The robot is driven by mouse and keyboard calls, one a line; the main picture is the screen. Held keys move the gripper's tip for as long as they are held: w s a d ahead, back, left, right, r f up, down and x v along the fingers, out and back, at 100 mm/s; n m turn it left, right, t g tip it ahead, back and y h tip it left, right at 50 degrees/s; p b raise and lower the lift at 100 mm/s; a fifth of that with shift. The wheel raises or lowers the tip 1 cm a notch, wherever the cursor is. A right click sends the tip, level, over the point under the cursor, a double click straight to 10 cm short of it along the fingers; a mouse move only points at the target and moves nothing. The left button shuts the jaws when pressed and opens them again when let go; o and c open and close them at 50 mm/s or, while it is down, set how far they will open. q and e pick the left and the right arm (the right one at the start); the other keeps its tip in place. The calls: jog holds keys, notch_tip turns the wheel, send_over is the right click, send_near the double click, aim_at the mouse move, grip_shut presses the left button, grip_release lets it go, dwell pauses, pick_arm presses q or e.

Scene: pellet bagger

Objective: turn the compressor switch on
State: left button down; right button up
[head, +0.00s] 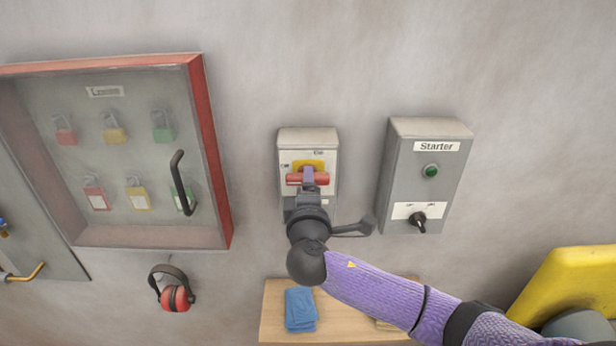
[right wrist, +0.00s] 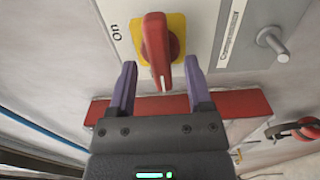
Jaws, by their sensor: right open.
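The compressor switch is a grey box (head: 309,138) on the wall with a yellow plate (head: 317,164) and a red handle (head: 293,179). The handle lies level in the head view, across the direction of the "On" label above it. In the right wrist view the red handle (right wrist: 155,35) shows a white mark at its near end, turned away from the "On" label (right wrist: 117,32). My right gripper (head: 309,176) is open at the switch, its fingers (right wrist: 161,64) on either side of the handle. Contact cannot be told. My left gripper is not in view.
Right of the switch is a grey "Starter" box (head: 397,163) with a green button and black knob. Left is a red-framed cabinet (head: 208,150) with padlocks. Below are red earmuffs (head: 175,298) and a wooden shelf (head: 275,322) with blue cloths (head: 300,308).

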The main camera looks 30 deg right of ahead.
jog(key=shift+x, duration=0.85)
grip_shut()
jog(key=shift+f, duration=0.1)
jog(key=shift+m+b, duration=3.9)
jog(key=shift+m, duration=4.9)
